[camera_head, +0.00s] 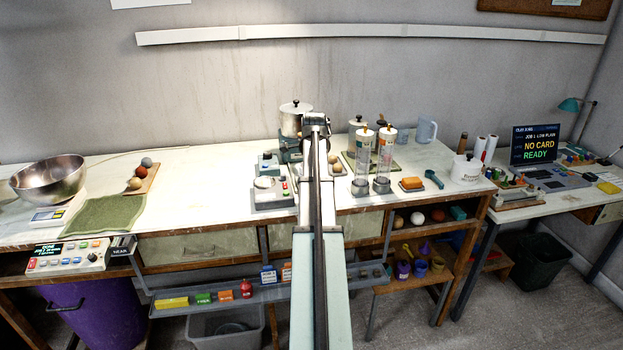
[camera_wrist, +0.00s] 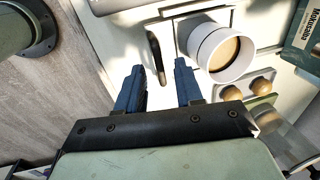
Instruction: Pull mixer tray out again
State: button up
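In the wrist view, my gripper (camera_wrist: 158,88) is open, its two blue fingers apart with nothing between them. A dark upright handle (camera_wrist: 155,56) lies just beyond the fingertips, roughly in line with the gap and apart from them. Right of it, a white round cup (camera_wrist: 188,36) with tan material inside stands on a pale surface, probably the mixer tray (camera_wrist: 165,28); I cannot tell for certain. In the head view, my arm covers the middle of the bench, and the mixer (camera_head: 290,150) shows partly behind my wrist, below a lidded metal pot (camera_head: 294,118).
A dark green cylinder (camera_wrist: 18,32) is at upper left. Two clear cylinders (camera_head: 363,160) stand right of my arm.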

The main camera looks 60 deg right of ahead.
notch_tip(320, 180, up, 13)
jog(key=s+a, duration=0.1)
jog(key=shift+s+a, duration=0.4)
dwell(0.5)
